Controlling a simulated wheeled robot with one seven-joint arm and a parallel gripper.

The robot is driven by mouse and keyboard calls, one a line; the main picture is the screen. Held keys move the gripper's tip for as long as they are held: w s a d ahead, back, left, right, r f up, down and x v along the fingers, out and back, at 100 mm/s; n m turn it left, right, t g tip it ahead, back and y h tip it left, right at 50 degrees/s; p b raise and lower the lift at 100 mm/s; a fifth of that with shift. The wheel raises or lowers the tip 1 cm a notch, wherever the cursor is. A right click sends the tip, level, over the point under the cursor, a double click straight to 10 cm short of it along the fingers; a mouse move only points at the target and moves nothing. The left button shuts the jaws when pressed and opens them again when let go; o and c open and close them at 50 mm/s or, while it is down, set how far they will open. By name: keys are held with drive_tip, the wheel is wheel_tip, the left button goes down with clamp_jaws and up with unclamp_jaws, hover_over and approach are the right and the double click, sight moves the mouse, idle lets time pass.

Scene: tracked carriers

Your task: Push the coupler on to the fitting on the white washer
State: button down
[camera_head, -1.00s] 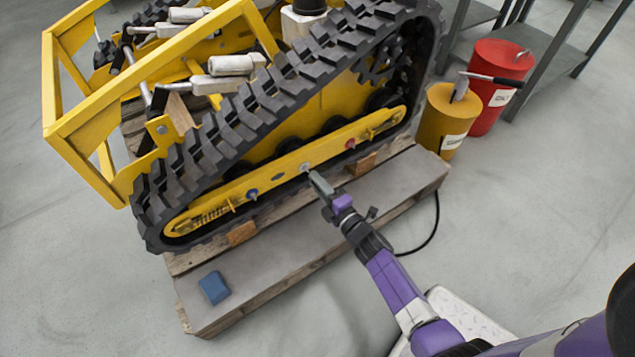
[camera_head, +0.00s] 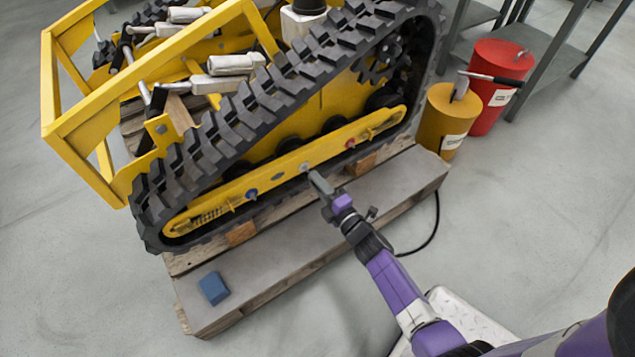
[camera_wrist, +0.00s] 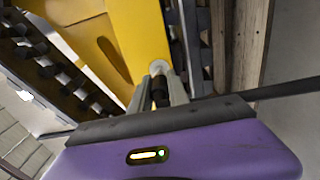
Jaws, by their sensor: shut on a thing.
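The white washer (camera_head: 305,167) sits on the yellow side beam (camera_head: 225,198) of the tracked carrier. In the wrist view the pale washer (camera_wrist: 160,67) shows just beyond my fingertips. My gripper (camera_head: 317,182) is at the beam, right in front of this washer. In the wrist view my gripper (camera_wrist: 160,88) is shut on the dark coupler (camera_wrist: 159,91), which shows between the two grey fingers. The coupler's front end is close to the washer and in line with it. The fitting is hidden, so I cannot tell whether the coupler is seated on it.
A blue washer (camera_head: 252,194) and a red washer (camera_head: 350,143) sit along the same beam. The black track (camera_head: 215,140) rises above it. A blue block (camera_head: 214,288) lies on the grey-topped pallet (camera_head: 270,270). A black hose (camera_head: 436,225) curves beside the pallet. Yellow and red drums (camera_head: 500,75) stand at right.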

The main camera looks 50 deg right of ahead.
drive_tip(key=shift+b+x, duration=0.65)
drive_tip(key=shift+x, duration=0.7)
idle(1.3)
drive_tip(key=c, duration=1.2)
unclamp_jaws()
drive_tip(key=p+v, duration=0.2)
drive_tip(key=v, duration=0.5)
drive_tip(key=shift+s+a, duration=0.1)
drive_tip(key=shift+s, duration=0.3)
